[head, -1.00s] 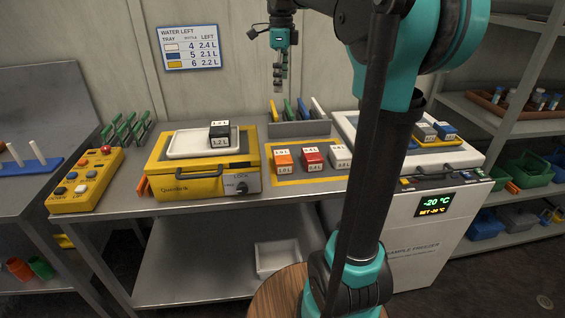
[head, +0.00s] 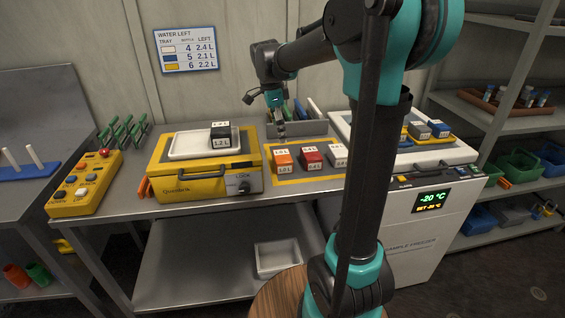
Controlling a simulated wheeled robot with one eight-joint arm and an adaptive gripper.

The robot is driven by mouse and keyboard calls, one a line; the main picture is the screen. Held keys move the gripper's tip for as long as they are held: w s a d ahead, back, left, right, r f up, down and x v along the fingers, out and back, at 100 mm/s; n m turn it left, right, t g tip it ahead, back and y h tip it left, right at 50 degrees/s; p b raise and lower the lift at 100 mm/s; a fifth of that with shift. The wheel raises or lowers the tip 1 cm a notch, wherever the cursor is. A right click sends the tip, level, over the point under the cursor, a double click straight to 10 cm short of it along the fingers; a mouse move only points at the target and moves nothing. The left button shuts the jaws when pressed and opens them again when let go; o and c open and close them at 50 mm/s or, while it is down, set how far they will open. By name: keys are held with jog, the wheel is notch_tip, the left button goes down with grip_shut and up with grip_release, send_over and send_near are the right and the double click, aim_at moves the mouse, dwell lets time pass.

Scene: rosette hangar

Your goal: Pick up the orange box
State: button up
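The orange box (head: 283,161) stands on a yellow-bordered grey mat (head: 300,179) on the steel table, labelled 1.0 L. It is the leftmost of a row, beside a dark red box (head: 312,159) and a grey-white box (head: 337,156). My gripper (head: 280,132) hangs fingers down, above and behind the orange box, in front of the rack. It is apart from the box, and nothing shows between its fingers. The fingers are too small to tell how far apart they are.
A yellow case (head: 205,184) with a white tray (head: 178,146) and a black box (head: 220,137) stands left of the mat. A grey rack (head: 312,128) stands behind the mat. A white freezer (head: 455,152) is at the right. My arm hides part of the table.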

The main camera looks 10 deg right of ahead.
aim_at(282, 155)
jog(key=f, duration=0.6)
jog(key=d+f, duration=0.1)
jog(key=f, duration=0.3)
jog(key=shift+f, duration=0.1)
jog(key=c, duration=1.3)
